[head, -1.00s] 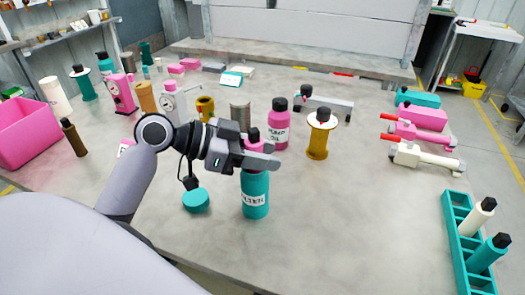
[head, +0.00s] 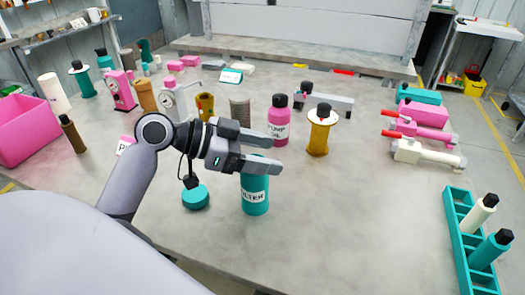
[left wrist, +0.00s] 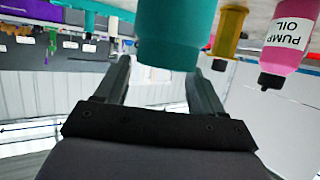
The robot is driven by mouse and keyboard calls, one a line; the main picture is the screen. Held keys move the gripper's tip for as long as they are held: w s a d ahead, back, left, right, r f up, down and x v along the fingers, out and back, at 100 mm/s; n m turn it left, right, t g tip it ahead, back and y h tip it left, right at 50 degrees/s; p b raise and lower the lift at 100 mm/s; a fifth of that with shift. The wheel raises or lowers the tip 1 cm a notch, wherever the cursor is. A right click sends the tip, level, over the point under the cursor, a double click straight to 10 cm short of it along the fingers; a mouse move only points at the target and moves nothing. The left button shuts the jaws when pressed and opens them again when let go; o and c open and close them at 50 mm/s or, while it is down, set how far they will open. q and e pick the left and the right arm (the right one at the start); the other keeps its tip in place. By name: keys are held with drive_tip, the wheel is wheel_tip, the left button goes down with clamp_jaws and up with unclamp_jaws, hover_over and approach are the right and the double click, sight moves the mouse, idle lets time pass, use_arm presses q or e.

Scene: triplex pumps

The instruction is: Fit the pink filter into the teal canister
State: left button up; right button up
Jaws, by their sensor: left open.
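The teal canister (head: 255,194), labelled as a filter, stands upright near the front middle of the table. Its top is partly behind my left gripper (head: 279,155), which is open with one finger on each side of the canister's upper end. In the left wrist view, the canister (left wrist: 168,35) shows upside down between the spread fingers, and nothing sticks out past its rim. The pink filter is not visible; the canister's inside is hidden. A round teal cap (head: 195,197) lies just left of the canister. My right gripper is not in view.
A pink pump oil bottle (head: 278,120) and a yellow spool-like part (head: 319,132) stand behind and right of the canister. A teal rack (head: 459,235) with two bottles is at the right edge. Bare table lies between canister and rack.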

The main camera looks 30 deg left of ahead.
use_arm(q)
drive_tip(key=s+a+b, duration=0.1)
drive_tip(key=s+a, duration=0.5)
drive_tip(key=shift+s+a+b, duration=0.2)
drive_tip(key=shift+a+b, duration=0.15)
drive_tip(key=shift+b, duration=0.05)
idle(0.4)
